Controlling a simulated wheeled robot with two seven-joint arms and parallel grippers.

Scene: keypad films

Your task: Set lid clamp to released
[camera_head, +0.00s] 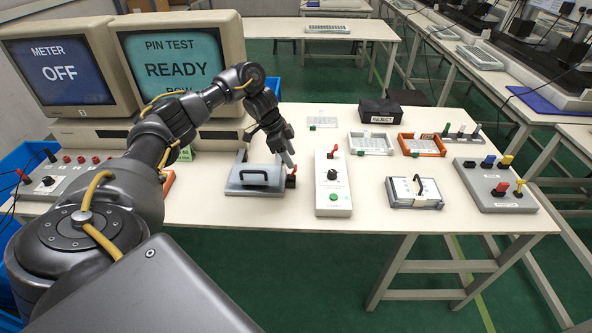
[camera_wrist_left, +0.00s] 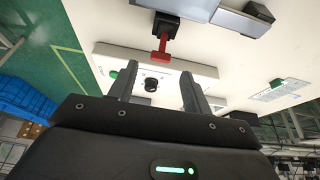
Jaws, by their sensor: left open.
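The lid clamp (camera_head: 291,180) is a small red lever on a black block, at the right side of a grey-blue lidded fixture (camera_head: 243,187) with a black handle. In the left wrist view the clamp's red T-shaped lever (camera_wrist_left: 163,48) points down toward my fingers, out from its black block. My left gripper (camera_head: 287,160) hangs just above and behind the clamp in the head view. Its fingers (camera_wrist_left: 155,88) are apart with nothing held between them, and the red lever lies beyond their tips. I cannot tell how far above it they are. My right gripper is not seen.
A white control box (camera_head: 333,203) with a black knob, green button and red switch stands close right of the clamp. Further right are a grey case (camera_head: 400,202), an orange tray (camera_head: 421,154) and a switch box (camera_head: 497,203). Monitors (camera_head: 180,65) stand behind left.

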